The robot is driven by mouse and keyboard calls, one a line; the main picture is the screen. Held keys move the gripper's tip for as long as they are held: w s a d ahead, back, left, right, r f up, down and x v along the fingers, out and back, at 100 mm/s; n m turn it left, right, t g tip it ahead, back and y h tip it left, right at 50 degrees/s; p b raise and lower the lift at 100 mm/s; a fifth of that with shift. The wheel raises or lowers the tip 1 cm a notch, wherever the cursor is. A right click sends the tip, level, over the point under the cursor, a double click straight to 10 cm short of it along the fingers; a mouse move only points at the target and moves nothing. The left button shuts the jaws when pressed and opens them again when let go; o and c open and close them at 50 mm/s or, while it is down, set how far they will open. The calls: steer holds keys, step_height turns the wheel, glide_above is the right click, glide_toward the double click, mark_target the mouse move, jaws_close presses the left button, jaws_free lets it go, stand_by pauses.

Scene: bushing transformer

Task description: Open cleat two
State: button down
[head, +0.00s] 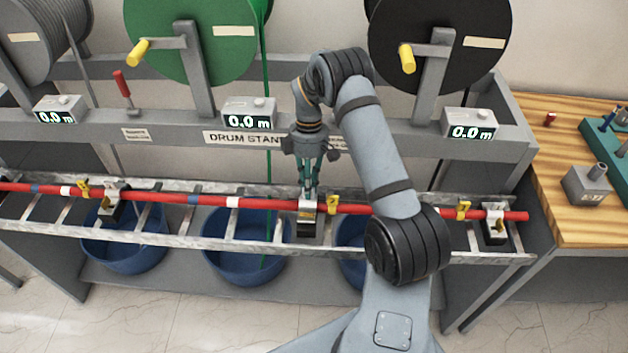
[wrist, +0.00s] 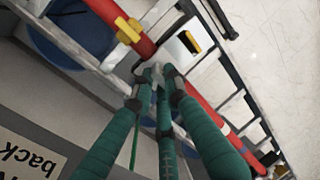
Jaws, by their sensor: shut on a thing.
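A red cable (head: 180,198) runs along the metal ladder tray, and three cleats sit along it. The middle cleat, which I take as cleat two (head: 307,228), has a pale top and a dark lower part. My gripper (head: 308,192) comes down on its top from above, shut on it at the cable. In the wrist view the green fingers of my gripper (wrist: 157,78) close together beside the pale cleat body (wrist: 182,48). The fingers hide part of the cleat and cable, so I cannot tell whether its clamp is open.
The left cleat (head: 111,203) and right cleat (head: 495,224) stand on the same tray. Yellow tags (head: 332,204) sit on the cable near the cleats. Drums and meter boxes (head: 249,113) stand behind. Blue tubs (head: 245,262) lie below. A wooden bench (head: 560,130) is at right.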

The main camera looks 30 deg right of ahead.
steer(key=shift+w, duration=0.1)
steer(key=c, duration=1.8)
jaws_free()
steer(key=shift+o, duration=0.4)
steer(key=v, duration=1.2)
steer(key=shift+d, duration=0.1)
steer(key=shift+c, duration=0.4)
